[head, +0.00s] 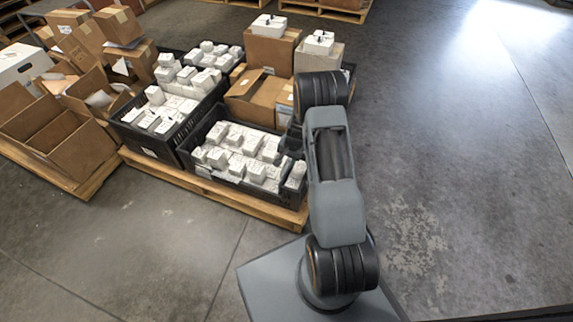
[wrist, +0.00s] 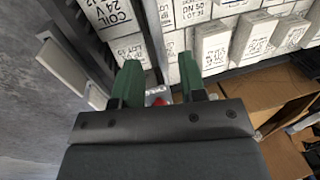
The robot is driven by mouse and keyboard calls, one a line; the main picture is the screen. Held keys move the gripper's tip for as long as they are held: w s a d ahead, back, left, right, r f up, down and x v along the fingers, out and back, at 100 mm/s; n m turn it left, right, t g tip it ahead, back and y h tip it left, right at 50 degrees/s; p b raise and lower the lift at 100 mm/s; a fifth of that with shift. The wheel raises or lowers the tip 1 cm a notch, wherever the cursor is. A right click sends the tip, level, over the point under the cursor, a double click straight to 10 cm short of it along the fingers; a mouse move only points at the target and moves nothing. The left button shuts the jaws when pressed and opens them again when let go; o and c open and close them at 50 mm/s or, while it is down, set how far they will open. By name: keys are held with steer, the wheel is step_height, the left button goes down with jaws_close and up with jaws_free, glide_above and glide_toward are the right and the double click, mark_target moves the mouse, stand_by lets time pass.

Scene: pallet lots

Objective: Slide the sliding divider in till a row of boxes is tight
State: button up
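The black crate (head: 215,178) nearest me holds rows of small white boxes (head: 240,150). My gripper (wrist: 160,66) has two green fingers that stand apart, over the crate's right end. A small red part (wrist: 158,102) shows low between the fingers; I cannot tell what it belongs to. White boxes with printed labels (wrist: 118,14) lie ahead of the fingers in the wrist view. A thin pale upright strip (wrist: 155,38) stands between two groups of boxes; it may be the sliding divider, but I cannot tell. In the head view my arm hides the gripper's fingers and part of the crate's right end.
The crate stands on a wooden pallet (head: 215,190). A second black crate (head: 140,140) of white boxes is behind left. Open cardboard boxes (head: 262,92) stand behind right, and more cartons (head: 75,150) fill a left pallet. The floor at right is clear.

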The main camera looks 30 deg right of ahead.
steer(key=shift+w+a+f+b, duration=0.1)
steer(key=shift+f+b, duration=0.1)
steer(key=shift+f, duration=0.55)
steer(key=shift+w+a+f+b, duration=0.1)
steer(key=shift+f+b, duration=0.1)
steer(key=shift+f, duration=0.5)
jaws_close()
